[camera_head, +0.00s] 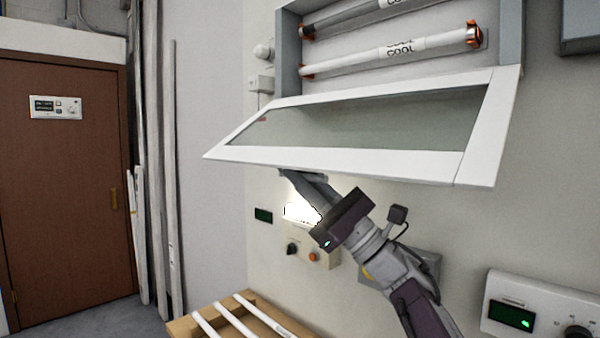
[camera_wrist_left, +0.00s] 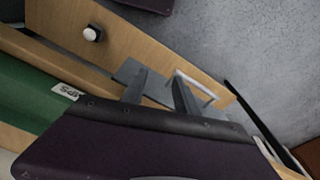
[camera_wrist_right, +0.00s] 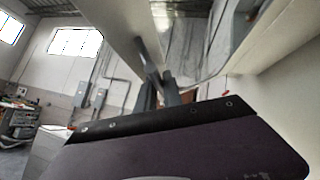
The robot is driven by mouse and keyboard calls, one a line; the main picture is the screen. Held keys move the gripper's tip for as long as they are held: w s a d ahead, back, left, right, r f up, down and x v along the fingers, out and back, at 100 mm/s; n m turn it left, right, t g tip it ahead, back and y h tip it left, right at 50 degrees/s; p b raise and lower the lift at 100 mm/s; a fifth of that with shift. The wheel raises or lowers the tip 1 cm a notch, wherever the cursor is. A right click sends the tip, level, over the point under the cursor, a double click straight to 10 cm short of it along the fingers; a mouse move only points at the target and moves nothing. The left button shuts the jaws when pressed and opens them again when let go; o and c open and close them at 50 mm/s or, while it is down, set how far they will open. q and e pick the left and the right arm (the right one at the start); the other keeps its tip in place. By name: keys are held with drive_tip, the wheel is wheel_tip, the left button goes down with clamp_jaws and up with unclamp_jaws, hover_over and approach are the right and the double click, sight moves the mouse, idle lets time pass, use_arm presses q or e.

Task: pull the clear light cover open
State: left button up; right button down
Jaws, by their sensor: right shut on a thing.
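The clear light cover (camera_head: 360,125), a white frame around a clear pane, stands tilted out from the wall light box (camera_head: 510,40). Its front edge reaches out to the lower left. My right gripper (camera_head: 298,178) is under the cover's front lower edge, with its fingertips partly hidden there. In the right wrist view, its fingers (camera_wrist_right: 158,88) are close together, shut on the edge of the cover's pale frame (camera_wrist_right: 118,30). In the left wrist view, my left gripper (camera_wrist_left: 160,85) has its fingers apart, with nothing held between them, above wooden furniture.
White tubes (camera_head: 430,45) marked COOL sit in the light box. A control box (camera_head: 314,250) with knobs is on the wall below the cover. A panel with a green screen (camera_head: 512,316) is at lower right. A wooden rack (camera_head: 190,325) holds tubes. A white handle (camera_wrist_left: 195,84) is near my left gripper.

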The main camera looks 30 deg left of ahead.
idle(0.4)
drive_tip(key=c, duration=1.8)
unclamp_jaws()
drive_tip(key=shift+o, duration=0.2)
drive_tip(key=shift+w, duration=0.1)
drive_tip(key=shift+f, duration=0.1)
